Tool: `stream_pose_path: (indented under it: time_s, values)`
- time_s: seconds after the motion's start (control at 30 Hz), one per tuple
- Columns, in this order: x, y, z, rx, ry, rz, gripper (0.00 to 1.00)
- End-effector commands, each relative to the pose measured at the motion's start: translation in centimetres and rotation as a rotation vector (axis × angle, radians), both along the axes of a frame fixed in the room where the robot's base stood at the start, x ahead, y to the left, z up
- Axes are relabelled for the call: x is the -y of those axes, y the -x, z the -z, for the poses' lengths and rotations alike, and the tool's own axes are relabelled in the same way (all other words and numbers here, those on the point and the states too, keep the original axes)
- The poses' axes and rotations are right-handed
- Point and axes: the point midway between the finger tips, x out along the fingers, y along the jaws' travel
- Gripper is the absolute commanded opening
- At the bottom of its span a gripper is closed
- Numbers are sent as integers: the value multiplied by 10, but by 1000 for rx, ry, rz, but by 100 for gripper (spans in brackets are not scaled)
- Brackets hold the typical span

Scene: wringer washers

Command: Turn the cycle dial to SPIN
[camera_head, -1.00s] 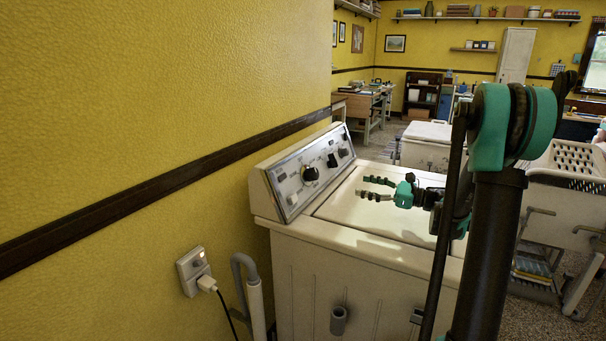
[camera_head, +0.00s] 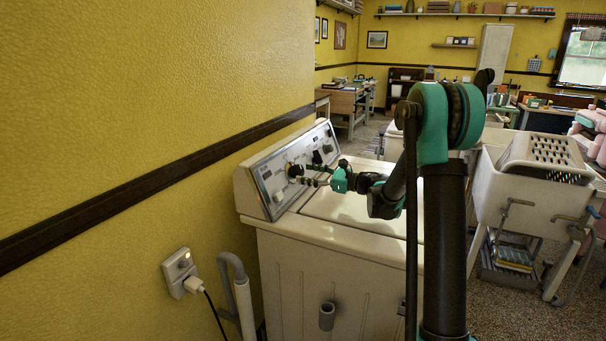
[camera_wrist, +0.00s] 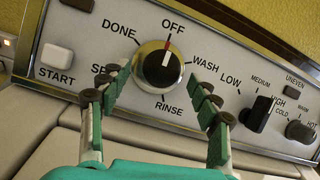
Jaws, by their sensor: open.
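The cycle dial (camera_wrist: 160,65) is a round black knob with a chrome rim and a white pointer mark, on the washer's control panel (camera_head: 285,170). Its pointer is toward OFF, near a red line. DONE, SPIN, RINSE and WASH labels surround it; SPIN (camera_wrist: 103,76) is partly hidden behind my left finger. My gripper (camera_wrist: 165,85) is open, with one finger on each lower side of the dial. In the head view my gripper (camera_head: 312,176) is at the panel, by the dial (camera_head: 295,170). I cannot tell whether the fingers touch it.
A white START button (camera_wrist: 57,56) is left of the dial. A black temperature-side knob (camera_wrist: 257,113) and a smaller knob (camera_wrist: 299,131) are to its right. The washer's white lid (camera_head: 345,207) lies below the panel. The yellow wall (camera_head: 150,100) is close on the left.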

Motion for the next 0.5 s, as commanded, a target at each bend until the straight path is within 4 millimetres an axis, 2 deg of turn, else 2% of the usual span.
stream_pose_path:
  time_s: [0.2, 0.5]
  values:
    - [-17, -6, 0, 0, 0, 0, 62]
    - [-19, -7, 0, 0, 0, 0, 62]
